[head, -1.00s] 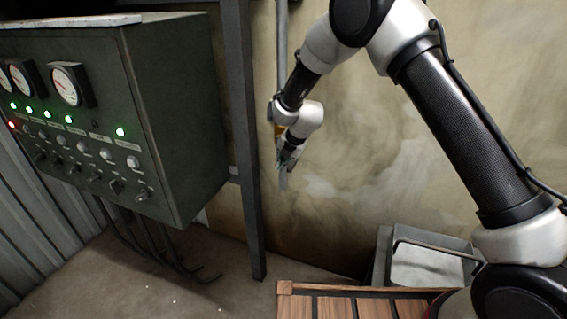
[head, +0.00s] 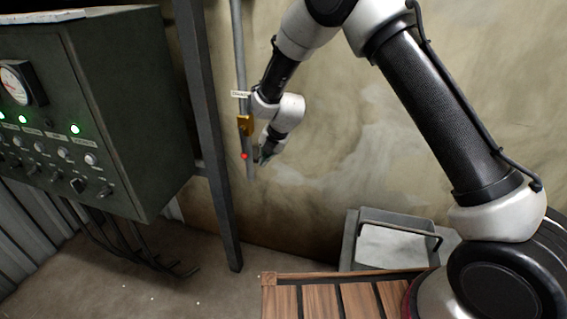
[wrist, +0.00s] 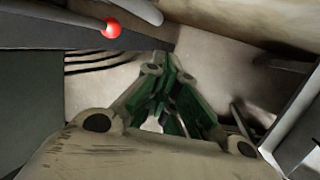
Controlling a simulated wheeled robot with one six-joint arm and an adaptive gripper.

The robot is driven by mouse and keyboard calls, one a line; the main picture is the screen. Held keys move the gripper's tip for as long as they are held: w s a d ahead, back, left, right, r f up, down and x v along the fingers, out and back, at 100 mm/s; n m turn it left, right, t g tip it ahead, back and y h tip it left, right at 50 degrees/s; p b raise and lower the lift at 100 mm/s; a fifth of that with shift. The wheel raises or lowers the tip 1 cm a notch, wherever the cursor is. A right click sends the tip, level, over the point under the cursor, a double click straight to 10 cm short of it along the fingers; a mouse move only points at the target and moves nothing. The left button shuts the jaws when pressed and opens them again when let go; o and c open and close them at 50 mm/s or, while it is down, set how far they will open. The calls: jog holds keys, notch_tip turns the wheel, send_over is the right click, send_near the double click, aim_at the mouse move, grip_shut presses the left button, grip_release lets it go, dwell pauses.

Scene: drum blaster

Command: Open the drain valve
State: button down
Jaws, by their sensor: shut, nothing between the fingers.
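A grey vertical pipe (head: 239,50) runs down the wall and carries a brass valve body (head: 246,124). A small white tag (head: 240,94) with unreadable lettering sits above the valve. A red ball knob (head: 244,156) shows just below the valve body, and it also shows at the upper left of the wrist view (wrist: 113,28). My gripper (head: 262,160) is just right of the pipe and the knob, pointing down. In the wrist view my gripper's green and grey fingers (wrist: 172,75) are together, with nothing between them. The knob is outside the fingers.
A dark control cabinet (head: 125,110) with gauges and lit green lamps stands at left. A steel post (head: 208,140) stands between it and the pipe. A grey metal bin (head: 390,245) and a wooden slatted surface (head: 315,298) are below right. The wall right of the gripper is clear.

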jog(key=s+d, duration=0.3)
jog(key=d, duration=0.2)
jog(key=shift+d+r, duration=0.15)
jog(key=shift+d, duration=0.15)
jog(key=s+d+r+m+g, duration=0.1)
jog(key=s+d+m+g, duration=0.35)
jog(key=s+m, duration=0.75)
jog(key=s+d+r+m+t+h, duration=0.1)
jog(key=s+d+r+m+t, duration=0.1)
jog(key=s+d+r+m, duration=0.8)
jog(key=s+d+r+m+t+h, duration=0.2)
jog(key=s+d+r+m, duration=0.8)
jog(key=d+r, duration=0.9)
jog(key=shift+s+d+r+t+h, duration=0.35)
jog(key=shift+s+d+t, duration=0.2)
jog(key=shift+s+d, duration=0.35)
